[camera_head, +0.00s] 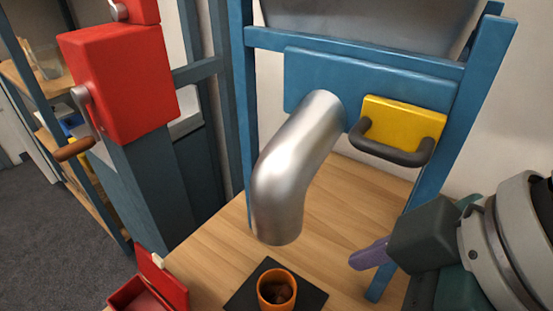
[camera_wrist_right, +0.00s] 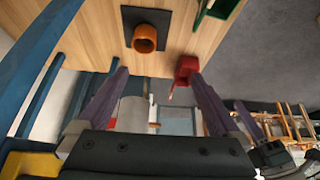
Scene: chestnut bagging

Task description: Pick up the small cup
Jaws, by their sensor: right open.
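The small orange cup (camera_head: 277,288) stands upright on a black square mat (camera_head: 241,297) on the wooden table, with brown pieces inside. It lies below the open end of a bent metal pipe (camera_head: 290,180). The cup also shows in the right wrist view (camera_wrist_right: 145,38), beyond the fingertips. My right gripper (camera_head: 368,254), with purple fingers, is to the right of the cup in the head view and apart from it. In the right wrist view my right gripper (camera_wrist_right: 161,78) is open, with nothing between its fingers. My left gripper is out of view.
A blue frame (camera_head: 480,110) with a yellow block and dark handle (camera_head: 395,150) rises behind the table. A red open box (camera_head: 135,297) sits at the table's left edge. A green tray (camera_wrist_right: 217,10) shows at the top of the wrist view. The wood between gripper and cup is clear.

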